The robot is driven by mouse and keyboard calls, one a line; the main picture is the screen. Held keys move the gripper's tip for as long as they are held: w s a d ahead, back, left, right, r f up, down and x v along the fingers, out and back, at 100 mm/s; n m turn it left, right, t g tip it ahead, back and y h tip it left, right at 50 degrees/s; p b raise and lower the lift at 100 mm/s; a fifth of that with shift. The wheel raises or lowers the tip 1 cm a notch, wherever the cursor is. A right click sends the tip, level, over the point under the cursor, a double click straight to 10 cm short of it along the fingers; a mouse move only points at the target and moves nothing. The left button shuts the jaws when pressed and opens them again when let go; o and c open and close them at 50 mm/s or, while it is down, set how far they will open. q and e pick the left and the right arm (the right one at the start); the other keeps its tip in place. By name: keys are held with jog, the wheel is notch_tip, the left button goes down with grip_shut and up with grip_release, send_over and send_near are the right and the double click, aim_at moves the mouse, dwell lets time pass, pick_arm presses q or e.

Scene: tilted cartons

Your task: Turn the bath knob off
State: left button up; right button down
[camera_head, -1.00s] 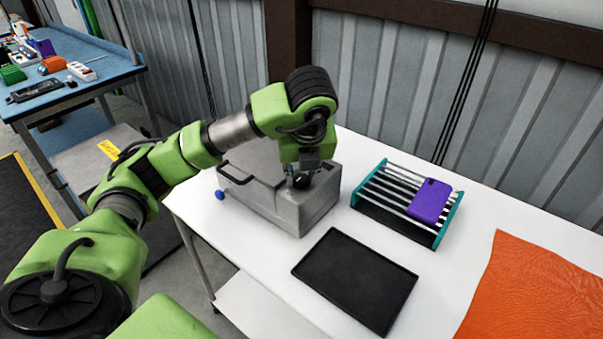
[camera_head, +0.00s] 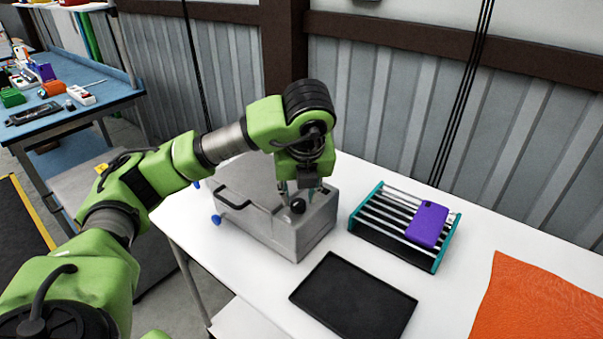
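The bath is a grey metal box (camera_head: 300,238) with a lid and a dark handle, standing on the white table. Its round black knob (camera_head: 298,206) sits on top at the right end. My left gripper (camera_head: 298,192) points down just above the knob. Its two fingers are apart, one toward each side of the knob, with nothing held between them. I cannot tell whether a fingertip touches the box top. The knob's setting is too small to read. My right gripper is not in view.
A black tray (camera_head: 352,297) lies in front of the box. A teal-ended rack (camera_head: 441,241) with a purple phone-like object (camera_head: 427,224) stands to the right. An orange mat (camera_head: 540,300) is at the far right. Blue valves (camera_head: 216,219) stick out at the box's left.

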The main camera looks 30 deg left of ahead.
pick_arm(q)
jog(key=v, duration=0.9)
jog(key=shift+r, duration=0.2)
dwell(0.5)
